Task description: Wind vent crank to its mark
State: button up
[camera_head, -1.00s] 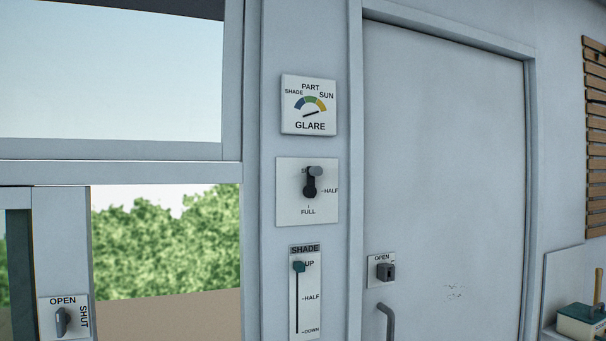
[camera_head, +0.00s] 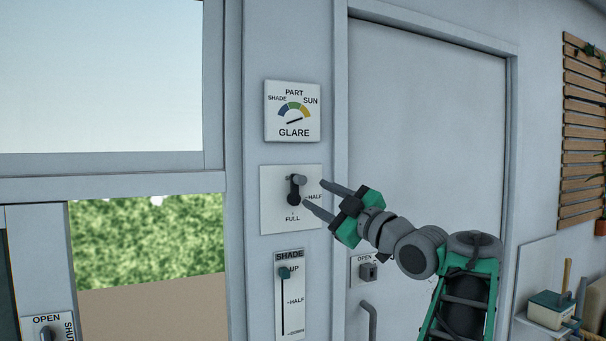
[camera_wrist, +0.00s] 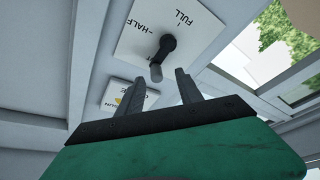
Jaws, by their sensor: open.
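The vent crank (camera_head: 295,190) is a dark arm with a grey knob on a white plate (camera_head: 270,215) on the wall post. Its arm points up from the hub, with the knob at the top. HALF is marked at the right and FULL at the bottom; the top mark is mostly hidden by the knob. My gripper (camera_head: 313,196) is open and empty, just right of the crank, its fingers pointing left toward it. In the wrist view the crank (camera_wrist: 164,52) is beyond the open fingers (camera_wrist: 158,88), and the knob appears apart from them.
A door (camera_head: 430,110) with a small OPEN switch (camera_head: 367,271) is at the right. A window is at the left.

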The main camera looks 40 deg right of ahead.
aim_at(305, 182)
jog(key=shift+w+r+n+p, duration=0.15)
jog(key=shift+r+n+p, duration=0.25)
jog(key=shift+r, duration=0.45)
jog(key=p+x, duration=0.3)
jog(key=x, duration=0.3)
jog(key=shift+w+f, duration=0.1)
jog(key=shift+w, duration=0.2)
jog(key=shift+c, duration=0.2)
grip_shut()
